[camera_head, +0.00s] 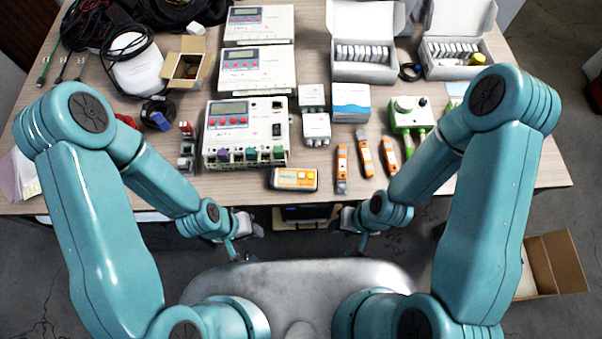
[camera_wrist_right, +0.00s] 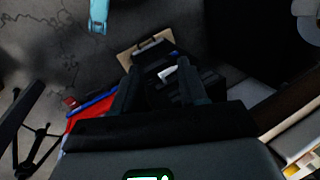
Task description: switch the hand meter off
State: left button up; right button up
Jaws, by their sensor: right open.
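The hand meter (camera_head: 293,178), an orange and grey handheld unit with a small display and light buttons, lies flat near the front edge of the table. My left gripper (camera_head: 246,252) hangs below and left of it, in front of the table edge, apart from it. It is small and dark, and its jaws cannot be made out. My right gripper (camera_head: 361,241) is also in front of the table edge, right of the meter and apart from it. In the right wrist view its two dark fingers (camera_wrist_right: 160,75) are spread with nothing gripped between them.
A large instrument (camera_head: 223,145) with terminals stands behind the meter. Several orange sticks (camera_head: 341,168) lie to its right, near a green device (camera_head: 410,115). White boxes (camera_head: 364,68) stand at the back. A cardboard box (camera_head: 556,262) is on the floor at right.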

grip_shut()
dwell(1.9)
